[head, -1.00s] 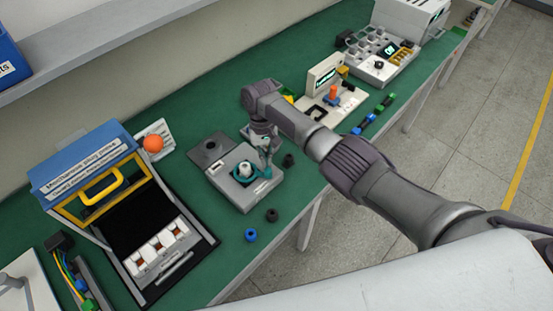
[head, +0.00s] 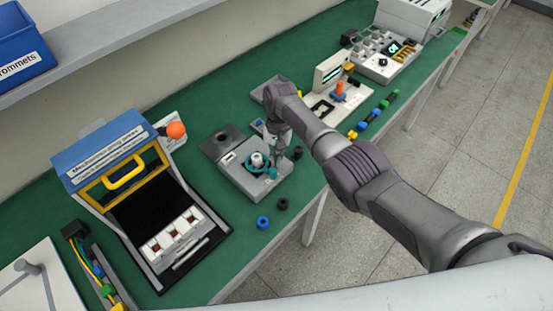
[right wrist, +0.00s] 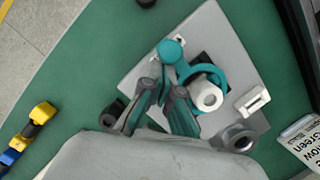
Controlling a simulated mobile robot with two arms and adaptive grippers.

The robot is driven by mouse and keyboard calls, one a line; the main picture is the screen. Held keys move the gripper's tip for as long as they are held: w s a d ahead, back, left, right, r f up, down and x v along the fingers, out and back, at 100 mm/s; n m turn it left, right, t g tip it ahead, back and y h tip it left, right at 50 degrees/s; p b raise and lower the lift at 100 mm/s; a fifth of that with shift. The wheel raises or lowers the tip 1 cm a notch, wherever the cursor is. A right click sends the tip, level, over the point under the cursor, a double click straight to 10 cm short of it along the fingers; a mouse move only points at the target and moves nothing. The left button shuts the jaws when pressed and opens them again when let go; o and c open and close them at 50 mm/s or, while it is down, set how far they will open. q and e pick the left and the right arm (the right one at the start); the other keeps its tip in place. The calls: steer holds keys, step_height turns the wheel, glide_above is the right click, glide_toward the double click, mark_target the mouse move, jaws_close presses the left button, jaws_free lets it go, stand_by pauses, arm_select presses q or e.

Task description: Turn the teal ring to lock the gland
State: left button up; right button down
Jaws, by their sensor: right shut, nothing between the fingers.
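The teal ring (head: 250,170) sits around the pale gland (head: 257,159) on a grey fixture block (head: 246,184). In the right wrist view the ring (right wrist: 217,77) curves around the white gland (right wrist: 206,95), and a round teal knob (right wrist: 171,50) stands at its side. My right gripper (head: 275,152) is just right of the ring in the head view. In the right wrist view its fingers (right wrist: 162,92) are beside the ring, below the knob, shut with nothing held. Whether they touch the ring is unclear. My left gripper is out of view.
A blue and yellow case (head: 115,165) stands left of the fixture, with an orange ball (head: 176,130) beside it. A blue ring (head: 263,222) and a dark ring (head: 282,204) lie near the front edge. Other devices stand farther right.

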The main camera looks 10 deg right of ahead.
steer(key=shift+r, duration=0.1)
stand_by(0.4)
steer(key=v, duration=1.2)
